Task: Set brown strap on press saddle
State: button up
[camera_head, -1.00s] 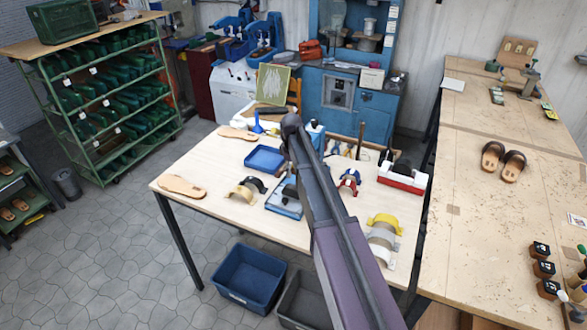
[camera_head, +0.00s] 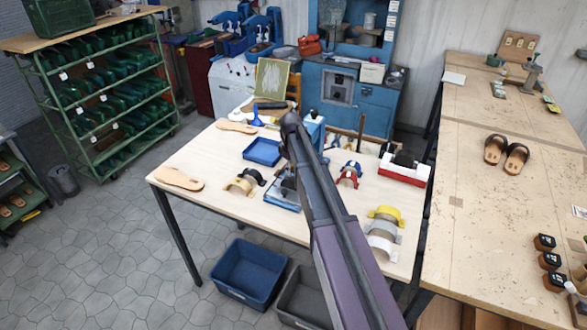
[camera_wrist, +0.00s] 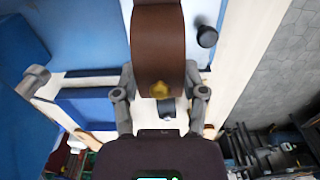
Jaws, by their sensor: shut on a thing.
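In the wrist view my gripper (camera_wrist: 160,93) has its two fingers on either side of a curved brown strap (camera_wrist: 157,45) and is shut on it. The strap shows a gold-coloured spot near its lower edge. In the head view my arm hides the gripper and the strap. The blue press (camera_head: 284,203) stands on the light wooden table, partly behind my arm. Its blue upper part (camera_head: 314,130) shows just right of my arm. The saddle cannot be made out clearly. In the wrist view blue surfaces and a black knob (camera_wrist: 206,36) lie beyond the strap; contact cannot be judged.
On the table are a blue tray (camera_head: 263,152), beige and black straps (camera_head: 243,183), red and blue straps (camera_head: 349,175), yellow and pale straps (camera_head: 384,226), a red-and-white holder (camera_head: 405,172) and tan soles (camera_head: 180,179). A blue bin (camera_head: 247,275) stands on the floor in front.

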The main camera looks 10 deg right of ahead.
aim_at(291, 178)
jog(key=shift+f+b, duration=1.85)
jog(key=shift+f, duration=0.25)
jog(key=shift+f+b, duration=0.3)
jog(key=o, duration=1)
jog(key=shift+c, duration=0.2)
jog(key=shift+o, duration=0.4)
jog(key=shift+r, duration=0.1)
jog(key=shift+r+p, duration=3.45)
jog(key=shift+p, duration=0.1)
jog(key=s+f+m+b, duration=0.2)
jog(key=s+m, duration=0.3)
jog(key=s, duration=0.9)
jog(key=s+f+m+b, duration=0.2)
jog(key=s+m, duration=0.3)
jog(key=s, duration=1)
jog(key=shift+d+f+m, duration=0.25)
jog(key=shift+d+m, duration=0.15)
jog(key=shift+d, duration=0.05)
